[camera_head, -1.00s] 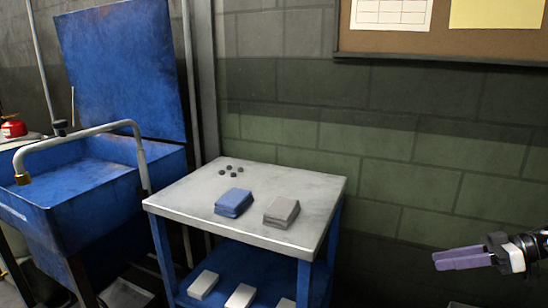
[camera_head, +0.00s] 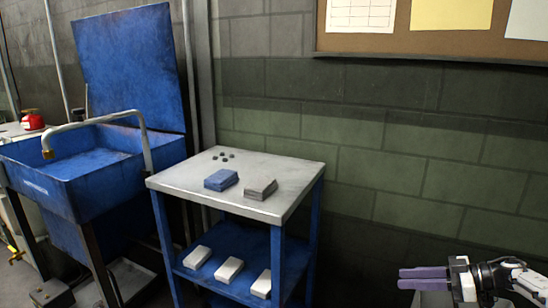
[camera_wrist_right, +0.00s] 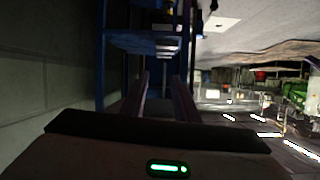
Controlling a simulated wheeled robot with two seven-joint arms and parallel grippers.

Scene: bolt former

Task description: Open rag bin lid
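I cannot make out a rag bin or its lid for certain in either view. My right gripper (camera_head: 402,278) is at the lower right of the head view, with its two purple fingers pointing left, in front of the dark lower wall. In the right wrist view the two fingers (camera_wrist_right: 162,85) stand apart with nothing held between them, so it is open. A pale surface (camera_head: 435,299) shows partly below this gripper at the bottom edge; I cannot tell what it is. My left gripper is not in view.
A blue cart with a grey top (camera_head: 285,170) holds a blue rag stack (camera_head: 221,180) and a grey stack (camera_head: 260,189). White blocks (camera_head: 229,269) lie on its lower shelf. A blue sink (camera_head: 95,165) with a raised panel (camera_head: 130,70) stands left. The block wall (camera_head: 400,180) is behind.

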